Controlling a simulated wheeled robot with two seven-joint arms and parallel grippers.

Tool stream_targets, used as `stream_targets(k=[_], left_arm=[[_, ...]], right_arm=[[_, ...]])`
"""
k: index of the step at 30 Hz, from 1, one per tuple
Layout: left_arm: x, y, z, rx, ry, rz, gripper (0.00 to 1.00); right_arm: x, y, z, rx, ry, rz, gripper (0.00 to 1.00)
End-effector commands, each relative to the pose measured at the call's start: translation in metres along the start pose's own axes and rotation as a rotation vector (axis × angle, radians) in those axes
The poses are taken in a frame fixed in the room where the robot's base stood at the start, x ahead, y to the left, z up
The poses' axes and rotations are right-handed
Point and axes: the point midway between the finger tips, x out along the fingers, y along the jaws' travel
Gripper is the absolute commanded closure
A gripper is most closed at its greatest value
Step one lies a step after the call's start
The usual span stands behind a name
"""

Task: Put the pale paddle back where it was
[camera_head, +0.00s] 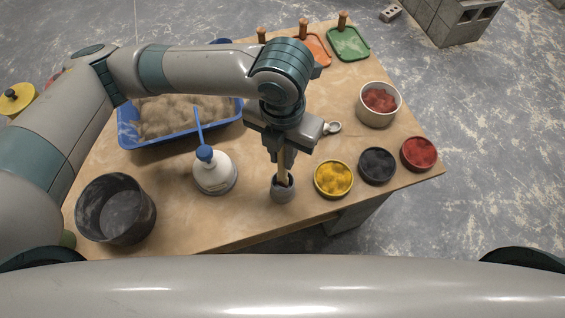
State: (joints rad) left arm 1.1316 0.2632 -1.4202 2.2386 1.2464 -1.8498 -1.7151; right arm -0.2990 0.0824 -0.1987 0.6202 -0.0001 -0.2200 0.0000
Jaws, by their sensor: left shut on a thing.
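My left gripper (283,151) points down over the front middle of the table and is shut on the pale paddle (282,173). The paddle is upright, with its lower end at the mouth of a small grey cup (283,191). I cannot tell how deep it sits in the cup. The gripper hides the paddle's upper part. My right gripper is not in view.
A white bottle with a blue cap (214,175) stands left of the cup. Yellow (333,179), dark (377,166) and red (418,153) pigment bowls stand to the right. A blue tray (128,134) of sandy material lies behind; a dark bucket (116,210) stands front left.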

Motion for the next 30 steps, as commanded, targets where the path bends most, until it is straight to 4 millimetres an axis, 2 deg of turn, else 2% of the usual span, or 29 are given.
stream_targets(k=[4,14,24,30], left_arm=[[0.010,0.000,0.000,0.001,0.001,-0.001,1.00],[0.012,0.000,0.000,0.000,0.000,-0.001,1.00],[0.045,0.000,0.000,-0.002,0.001,-0.001,1.00],[0.048,0.000,0.000,0.000,0.000,0.000,1.00]], right_arm=[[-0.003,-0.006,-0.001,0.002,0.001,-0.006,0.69],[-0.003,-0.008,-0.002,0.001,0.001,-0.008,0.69],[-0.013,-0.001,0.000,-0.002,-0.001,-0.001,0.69],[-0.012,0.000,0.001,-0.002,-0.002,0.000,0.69]])
